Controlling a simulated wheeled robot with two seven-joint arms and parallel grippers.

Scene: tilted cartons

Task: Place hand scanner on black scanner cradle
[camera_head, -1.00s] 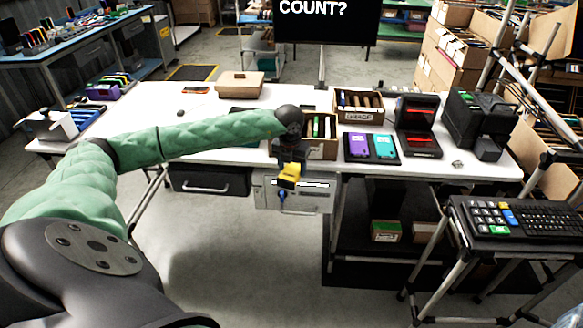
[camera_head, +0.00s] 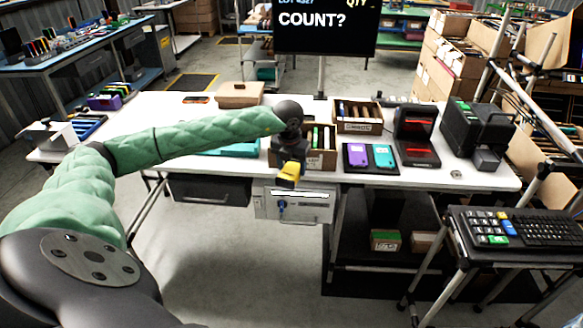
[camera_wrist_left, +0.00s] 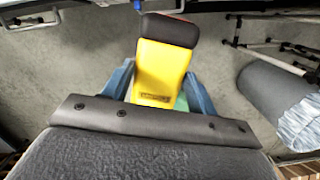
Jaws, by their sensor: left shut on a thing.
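My left gripper (camera_head: 288,170) is shut on the yellow hand scanner with a dark end (camera_head: 289,177), held in front of the table's front edge. In the left wrist view, the scanner (camera_wrist_left: 163,72) sits between the two blue fingers, its black, red-edged end pointing away from the wrist. A black stand with red-lit panels (camera_head: 416,152) is on the right half of the table. I cannot tell whether this is the scanner cradle; no empty cradle shows clearly. My right gripper is out of view.
The white table (camera_head: 335,182) bears a tray with a purple and a teal device (camera_head: 370,157), an open box (camera_head: 358,128), a cardboard box (camera_head: 240,94) and a black printer-like machine (camera_head: 477,130). A keyboard stand (camera_head: 520,228) is at the right. A screen (camera_head: 326,28) hangs behind.

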